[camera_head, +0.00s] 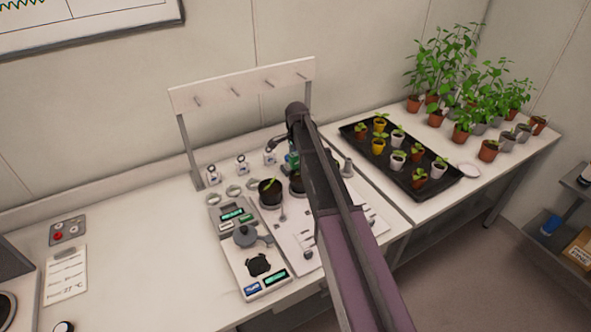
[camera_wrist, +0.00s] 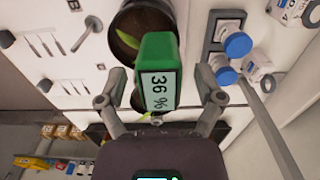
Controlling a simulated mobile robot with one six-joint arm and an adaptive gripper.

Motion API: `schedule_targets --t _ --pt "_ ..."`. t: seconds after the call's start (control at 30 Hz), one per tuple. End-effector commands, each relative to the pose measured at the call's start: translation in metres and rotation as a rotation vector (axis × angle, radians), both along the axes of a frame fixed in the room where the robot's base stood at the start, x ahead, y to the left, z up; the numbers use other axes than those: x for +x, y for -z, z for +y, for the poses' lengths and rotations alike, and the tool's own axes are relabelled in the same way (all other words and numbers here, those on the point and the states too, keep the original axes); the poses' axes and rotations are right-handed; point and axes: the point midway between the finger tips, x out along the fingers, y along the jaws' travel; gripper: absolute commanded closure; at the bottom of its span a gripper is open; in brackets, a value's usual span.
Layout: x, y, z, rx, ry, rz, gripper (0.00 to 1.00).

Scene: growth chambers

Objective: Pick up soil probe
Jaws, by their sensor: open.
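The soil probe (camera_wrist: 160,55) is a green block with a pale display reading 36 %. In the wrist view it stands between the two fingers of my gripper (camera_wrist: 159,88), with visible gaps on both sides. My gripper is open and not closed on it. A dark pot (camera_wrist: 128,42) with soil and a seedling is behind the probe; the probe's lower end is hidden. In the head view a bit of green from the probe (camera_head: 292,160) shows beside my arm, above a potted seedling. My arm hides most of that spot and my gripper there.
Another dark potted seedling (camera_head: 270,192) stands left of the probe. A grey instrument board (camera_head: 248,262) lies on the bench to the left. A black tray (camera_head: 432,195) of small pots is at right, with taller plants behind. A pegged rack (camera_head: 245,85) rises at the back.

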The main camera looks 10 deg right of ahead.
Motion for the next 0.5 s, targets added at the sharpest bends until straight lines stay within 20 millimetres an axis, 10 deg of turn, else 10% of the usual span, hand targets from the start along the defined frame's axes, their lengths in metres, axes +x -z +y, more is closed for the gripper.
schedule_targets --t 0.5 --pt "0.000 0.022 0.000 0.000 0.000 0.000 0.14"
